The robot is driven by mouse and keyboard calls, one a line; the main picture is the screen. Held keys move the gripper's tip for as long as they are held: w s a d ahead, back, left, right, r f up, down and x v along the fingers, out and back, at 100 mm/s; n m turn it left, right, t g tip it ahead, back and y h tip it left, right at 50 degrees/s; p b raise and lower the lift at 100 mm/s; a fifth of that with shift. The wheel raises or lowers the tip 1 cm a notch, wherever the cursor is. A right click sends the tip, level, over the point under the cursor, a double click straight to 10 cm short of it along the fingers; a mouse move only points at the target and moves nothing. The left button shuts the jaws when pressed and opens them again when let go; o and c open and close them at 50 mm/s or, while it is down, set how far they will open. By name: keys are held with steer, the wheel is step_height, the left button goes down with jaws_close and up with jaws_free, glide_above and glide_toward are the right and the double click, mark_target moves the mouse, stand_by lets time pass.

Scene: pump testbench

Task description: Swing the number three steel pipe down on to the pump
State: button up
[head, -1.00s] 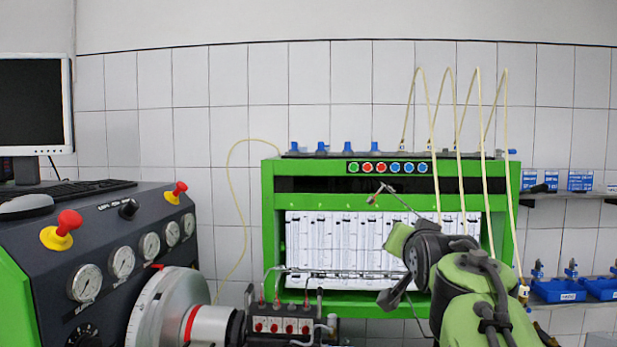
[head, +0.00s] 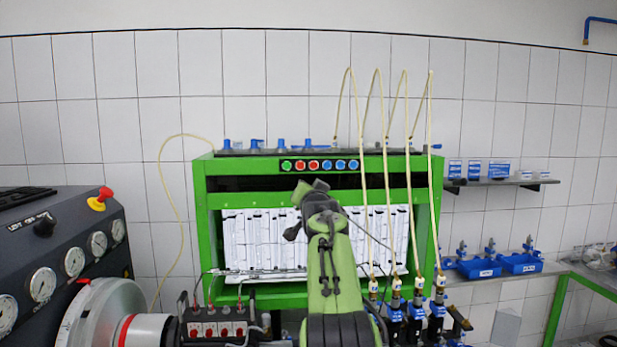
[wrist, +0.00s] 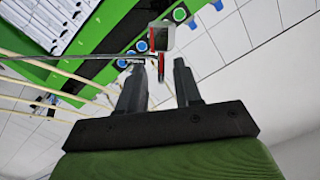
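The pump (head: 216,318) is a dark block with a row of red fittings at the bottom of the head view. Thin steel pipes (head: 262,273) lie low and nearly level from above it to the right. One more steel pipe (wrist: 90,57) crosses the wrist view and ends in a grey block with a red part (wrist: 160,38). I cannot read its number. My gripper (wrist: 160,66) is open, with the red part at or just beyond the gap between its fingertips; contact is unclear. In the head view my arm hides the gripper's fingers and that pipe end.
The green test bench (head: 200,225) with white measuring tubes stands behind my arm. Cream hoses (head: 387,190) hang at its right, down to injectors (head: 395,310). A gauge console (head: 70,245) and a grey flywheel (head: 105,315) stand at left.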

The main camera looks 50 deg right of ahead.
steer(key=shift+r+p+x, duration=0.25)
steer(key=shift+p+x, duration=0.35)
steer(key=shift+x, duration=0.5)
steer(key=shift+w+d+f, duration=0.1)
steer(key=shift+d+f, duration=0.05)
steer(key=shift+f, duration=0.05)
steer(key=shift+c, duration=0.5)
jaws_close()
steer(key=shift+f, duration=0.1)
